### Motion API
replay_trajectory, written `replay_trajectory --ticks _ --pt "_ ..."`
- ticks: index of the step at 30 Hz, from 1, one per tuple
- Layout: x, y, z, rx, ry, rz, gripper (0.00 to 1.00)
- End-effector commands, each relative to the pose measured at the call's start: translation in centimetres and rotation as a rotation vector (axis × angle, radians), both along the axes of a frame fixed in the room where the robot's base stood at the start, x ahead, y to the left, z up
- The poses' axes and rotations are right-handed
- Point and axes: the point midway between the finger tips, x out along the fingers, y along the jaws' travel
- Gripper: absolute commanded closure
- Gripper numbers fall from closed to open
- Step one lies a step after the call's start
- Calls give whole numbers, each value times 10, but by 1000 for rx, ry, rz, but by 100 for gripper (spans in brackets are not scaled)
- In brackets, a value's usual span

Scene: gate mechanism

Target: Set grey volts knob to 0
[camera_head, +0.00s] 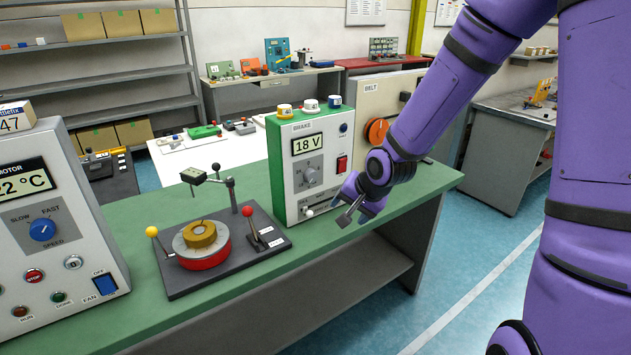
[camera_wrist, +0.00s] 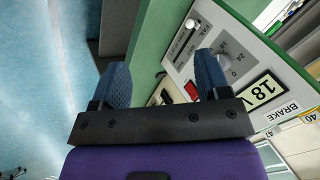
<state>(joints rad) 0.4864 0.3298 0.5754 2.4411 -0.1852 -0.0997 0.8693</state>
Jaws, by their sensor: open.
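The grey volts knob (camera_head: 311,175) sits on the front panel of the box marked BRAKE (camera_head: 285,170). The display (camera_head: 307,144) above it reads 18 V. In the wrist view the knob (camera_wrist: 224,61) is partly hidden behind one finger, with the marks 24 and 0 near it. My gripper (camera_head: 354,211) is open and empty, in front of the panel, lower than the knob and to its right. In the wrist view the two blue fingers of my gripper (camera_wrist: 161,66) stand apart, and the knob is not between them.
A red switch (camera_head: 341,164) is right of the knob, and a white knob (camera_head: 309,213) is low on the panel. A fixture with ball-topped levers (camera_head: 205,245) stands left on the green bench (camera_head: 140,310). The MOTOR box (camera_head: 50,225) is farther left. The BELT box (camera_head: 385,105) stands behind.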

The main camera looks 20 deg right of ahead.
Motion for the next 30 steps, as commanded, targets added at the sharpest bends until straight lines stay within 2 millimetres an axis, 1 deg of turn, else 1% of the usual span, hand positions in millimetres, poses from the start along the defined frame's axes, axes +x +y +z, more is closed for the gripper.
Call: replay_trajectory --ticks 1,6,9,15,19,23,26,30 --pt "4 3 -12 51 5 -24 31" --pt "19 18 -41 233 -2 -118 31" --pt "27 26 -54 350 -5 -182 31" --pt "43 42 -72 603 -11 -321 31" --pt "54 49 -76 779 -18 -423 31" --pt "65 52 -77 965 -26 -531 31" --pt "74 51 -74 1112 -33 -619 31" --pt "87 43 -68 1326 -49 -747 31"
